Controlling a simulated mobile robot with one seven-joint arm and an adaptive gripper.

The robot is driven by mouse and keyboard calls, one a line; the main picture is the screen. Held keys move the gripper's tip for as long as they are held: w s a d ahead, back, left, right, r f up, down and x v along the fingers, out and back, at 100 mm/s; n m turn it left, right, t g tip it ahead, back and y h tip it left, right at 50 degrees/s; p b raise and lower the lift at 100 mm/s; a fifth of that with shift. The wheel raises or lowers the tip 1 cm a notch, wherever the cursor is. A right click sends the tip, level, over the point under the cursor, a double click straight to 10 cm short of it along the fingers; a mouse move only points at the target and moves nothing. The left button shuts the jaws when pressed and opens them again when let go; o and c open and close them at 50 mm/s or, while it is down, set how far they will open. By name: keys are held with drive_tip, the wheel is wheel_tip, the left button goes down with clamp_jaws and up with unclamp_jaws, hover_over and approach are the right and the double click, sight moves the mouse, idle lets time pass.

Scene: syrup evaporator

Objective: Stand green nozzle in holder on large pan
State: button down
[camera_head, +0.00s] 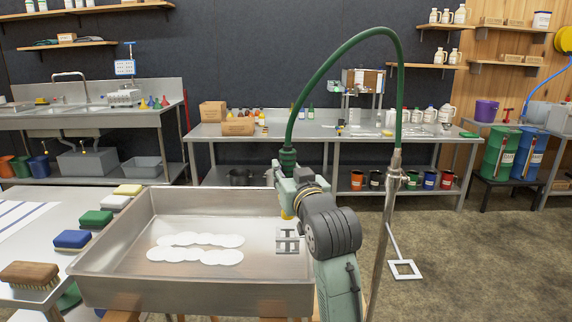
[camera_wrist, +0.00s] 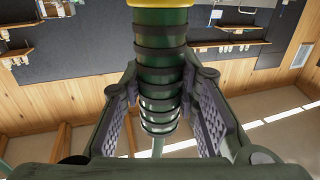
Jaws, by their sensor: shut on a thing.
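The green nozzle (camera_head: 288,160) hangs from the end of a green hose. It looks roughly upright, with a yellow tip (camera_head: 287,214) low beside my arm. My gripper (camera_head: 284,184) is shut on the nozzle. In the wrist view, the ribbed green nozzle (camera_wrist: 160,75) sits between the two grey pads of my gripper (camera_wrist: 165,115), its yellow part at the top edge. The pale grey holder (camera_head: 288,240) is at the right inner side of the large pan (camera_head: 190,293). The nozzle's tip appears above the holder and apart from it. My arm hides part of the nozzle and the pan's right side.
White round discs (camera_head: 195,256) lie in the pan. A metal post (camera_head: 387,225) carries the hose arch just right of my arm. Brushes and sponges (camera_head: 72,240) line the table left of the pan. Free floor (camera_head: 460,260) lies to the right.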

drive_tip(key=shift+f+b, duration=0.9)
drive_tip(key=shift+f, duration=0.3)
drive_tip(key=shift+f, duration=0.1)
drive_tip(key=shift+f+b, duration=0.55)
drive_tip(key=shift+f, duration=0.2)
drive_tip(key=shift+f+b, duration=0.5)
drive_tip(key=shift+f, duration=0.65)
idle(1.2)
drive_tip(key=shift+f, duration=0.3)
drive_tip(key=shift+f+b, duration=0.55)
drive_tip(key=shift+f, duration=0.1)
idle(0.4)
idle(0.3)
drive_tip(key=c, duration=1.2)
unclamp_jaws()
drive_tip(key=shift+o, duration=0.2)
drive_tip(key=shift+f, duration=0.1)
